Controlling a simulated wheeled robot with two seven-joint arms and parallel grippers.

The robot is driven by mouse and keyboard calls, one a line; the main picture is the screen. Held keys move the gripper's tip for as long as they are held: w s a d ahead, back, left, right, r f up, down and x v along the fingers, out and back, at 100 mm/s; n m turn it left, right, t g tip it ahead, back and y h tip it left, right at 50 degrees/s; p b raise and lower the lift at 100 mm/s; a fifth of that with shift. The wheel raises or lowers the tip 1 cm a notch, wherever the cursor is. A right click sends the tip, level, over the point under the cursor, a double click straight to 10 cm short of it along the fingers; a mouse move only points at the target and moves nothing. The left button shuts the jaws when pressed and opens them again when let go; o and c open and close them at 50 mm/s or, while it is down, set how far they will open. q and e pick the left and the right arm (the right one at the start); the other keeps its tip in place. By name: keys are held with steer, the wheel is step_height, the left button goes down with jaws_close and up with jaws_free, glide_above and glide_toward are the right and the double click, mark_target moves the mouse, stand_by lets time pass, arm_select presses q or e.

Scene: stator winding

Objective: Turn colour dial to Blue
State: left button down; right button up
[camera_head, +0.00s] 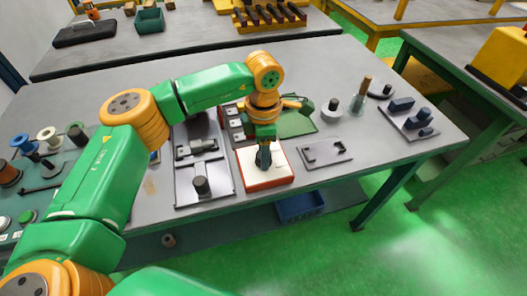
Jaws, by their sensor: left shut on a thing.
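A low white box with an orange-red rim (280,172) sits near the front edge of the grey table (320,115). My left gripper (264,160) points straight down over this box, its dark fingers shut at the box's top. The colour dial appears to be between the fingers; they hide it, so I cannot read its colour setting. My right gripper is not in view.
A dark fixture plate (185,190) lies left of the box, and a grey plate with a bracket (312,158) lies right. Spools (47,134) stand at the far left. A tray of blue blocks (428,135) is at the right. A blue bin (300,208) is below the table.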

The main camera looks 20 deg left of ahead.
arm_select(q)
steer(key=shift+r, duration=0.1)
steer(key=shift+c, duration=1.7)
jaws_free()
step_height(320, 180, up, 7)
steer(key=shift+r+b, duration=0.1)
steer(key=shift+b, duration=0.5)
